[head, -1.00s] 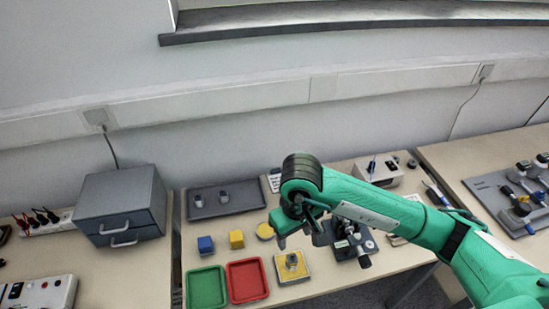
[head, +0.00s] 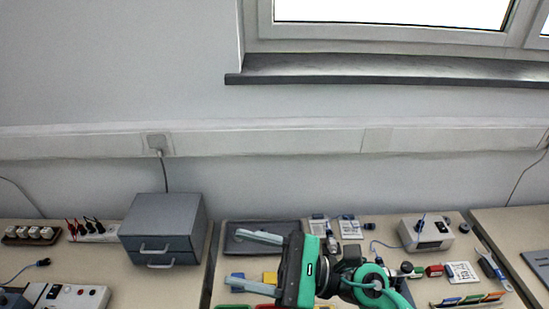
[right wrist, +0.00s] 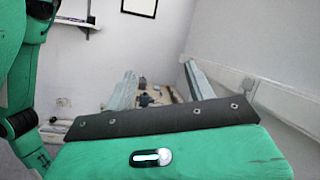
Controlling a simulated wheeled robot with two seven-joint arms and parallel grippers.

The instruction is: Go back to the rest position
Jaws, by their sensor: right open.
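My right gripper (head: 234,258) is open with its two pale fingers pointing left, above the middle table in the head view. Nothing shows between the fingers. The upper finger crosses the dark grey tray (head: 262,229), and the lower one passes in front of the blue block (head: 237,277). My right arm comes in from the bottom edge. In the right wrist view the two fingers (right wrist: 159,70) are spread apart, with a distant blurred room behind them. My left gripper is in neither view.
A grey two-drawer box (head: 165,228) stands on the left table. A white device (head: 427,232) stands at the back right. Green and red tray rims show at the bottom edge.

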